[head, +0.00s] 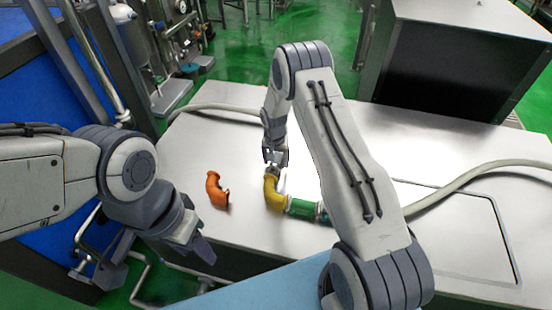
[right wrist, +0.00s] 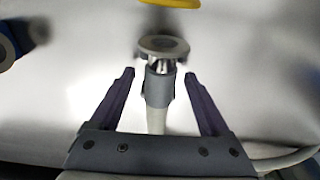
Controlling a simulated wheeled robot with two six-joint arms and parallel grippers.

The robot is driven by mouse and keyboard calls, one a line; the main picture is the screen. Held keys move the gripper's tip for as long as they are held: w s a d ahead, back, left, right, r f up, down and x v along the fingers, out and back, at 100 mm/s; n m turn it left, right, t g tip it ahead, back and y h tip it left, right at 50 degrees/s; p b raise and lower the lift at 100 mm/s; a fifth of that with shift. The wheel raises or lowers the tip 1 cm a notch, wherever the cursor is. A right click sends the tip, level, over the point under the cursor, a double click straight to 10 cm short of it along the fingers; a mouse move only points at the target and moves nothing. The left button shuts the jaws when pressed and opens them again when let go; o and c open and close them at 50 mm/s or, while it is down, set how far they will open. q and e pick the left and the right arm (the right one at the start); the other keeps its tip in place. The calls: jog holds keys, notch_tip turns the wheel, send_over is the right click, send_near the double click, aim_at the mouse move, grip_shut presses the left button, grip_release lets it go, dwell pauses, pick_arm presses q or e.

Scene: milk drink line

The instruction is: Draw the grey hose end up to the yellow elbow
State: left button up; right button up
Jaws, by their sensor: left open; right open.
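The yellow elbow (head: 272,192) lies on the steel table top, joined to a green tube (head: 303,208). Its yellow edge also shows at the top of the right wrist view (right wrist: 170,3). The grey hose end (right wrist: 161,88) has a round flange facing the elbow, with a small gap between them. My right gripper (right wrist: 160,76) is open, its fingers on either side of the hose end's collar with space on both sides. In the head view my right gripper (head: 275,158) mostly hides the hose end. My left gripper (head: 207,268) is open and empty at the table's front left.
An orange elbow (head: 216,190) lies loose left of the yellow one. The grey hose (head: 215,108) crosses the table's back left; another hose length (head: 465,178) runs along the right. A dark cabinet (head: 455,60) stands behind. My right forearm covers the table's middle.

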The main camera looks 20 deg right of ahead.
grip_shut()
dwell(1.3)
